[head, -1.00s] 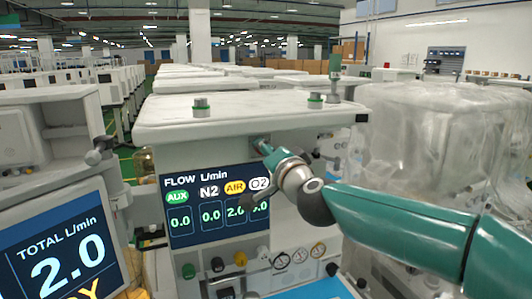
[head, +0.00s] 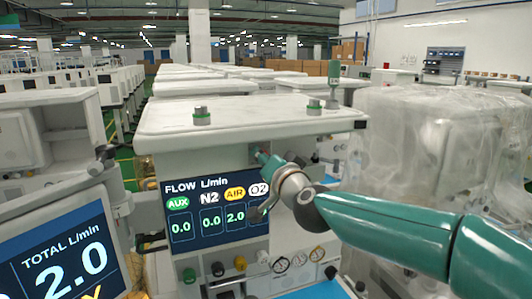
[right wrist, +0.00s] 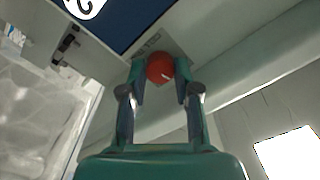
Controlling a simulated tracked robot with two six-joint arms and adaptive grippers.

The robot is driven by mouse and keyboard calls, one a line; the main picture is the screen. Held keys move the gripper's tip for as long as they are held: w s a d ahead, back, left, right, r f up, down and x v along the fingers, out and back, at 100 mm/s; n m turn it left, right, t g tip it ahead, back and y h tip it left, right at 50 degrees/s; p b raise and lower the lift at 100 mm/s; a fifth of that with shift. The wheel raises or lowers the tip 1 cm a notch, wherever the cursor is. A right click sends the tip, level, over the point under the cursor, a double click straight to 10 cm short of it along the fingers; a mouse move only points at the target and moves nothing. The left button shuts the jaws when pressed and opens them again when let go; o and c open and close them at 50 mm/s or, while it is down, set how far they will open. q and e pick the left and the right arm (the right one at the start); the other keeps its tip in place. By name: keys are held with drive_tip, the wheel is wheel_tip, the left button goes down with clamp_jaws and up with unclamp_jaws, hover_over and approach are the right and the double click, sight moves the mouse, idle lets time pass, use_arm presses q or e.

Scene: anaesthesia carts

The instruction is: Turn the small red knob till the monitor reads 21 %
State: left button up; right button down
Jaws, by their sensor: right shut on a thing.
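The small red knob (right wrist: 160,68) sits on the cart's face below the screen corner in the right wrist view. My right gripper (right wrist: 160,75) has one finger on each side of it and is shut on it. In the head view my right gripper (head: 263,157) reaches the cart just above the flow screen (head: 215,212); the knob is hidden there. That screen reads AUX 0.0, N2 0.0 and AIR 2.0; my wrist covers the O2 value. The left monitor (head: 60,255) reads TOTAL 2.0 L/min; no percent reading is in view. My left gripper is not in view.
The cart's white top (head: 250,118) overhangs the gripper. Coloured knobs and gauges (head: 281,264) line the panel below the screen. A plastic-wrapped cart (head: 420,150) stands close on the right, near my arm.

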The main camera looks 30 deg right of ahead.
drive_tip(key=shift+f+n, duration=0.15)
drive_tip(key=shift+n, duration=0.65)
drive_tip(key=c, duration=1.1)
unclamp_jaws()
drive_tip(key=shift+c, duration=0.2)
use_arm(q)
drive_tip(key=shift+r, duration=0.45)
use_arm(e)
drive_tip(key=v, duration=1.2)
